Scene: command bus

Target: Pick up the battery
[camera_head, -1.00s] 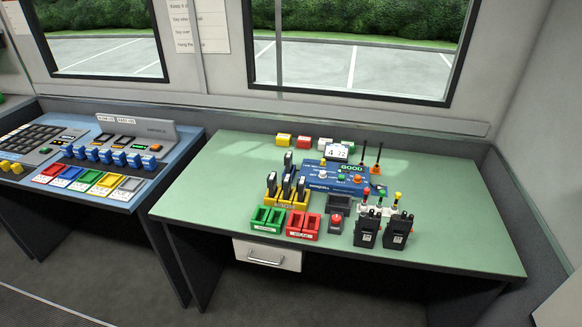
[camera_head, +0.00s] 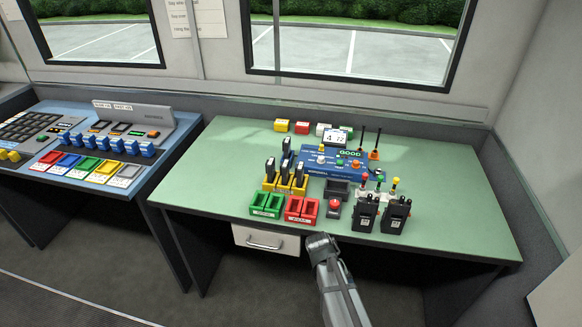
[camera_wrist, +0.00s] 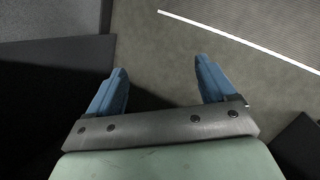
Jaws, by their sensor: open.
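Several dark batteries (camera_head: 269,169) stand upright in a yellow holder (camera_head: 268,184) on the green table, left of the blue tester box. One battery (camera_head: 286,146) stands a little further back, behind the holder. My arm shows at the bottom of the head view, in front of the table's front edge, with my gripper (camera_head: 322,242) near the drawer, well apart from the batteries. In the wrist view my gripper (camera_wrist: 162,85) has its two blue fingers spread wide, with nothing between them and only floor beyond.
The green table (camera_head: 200,183) has free room at left and right. Two black radios (camera_head: 366,212) stand right. A blue console (camera_head: 85,150) is at left.

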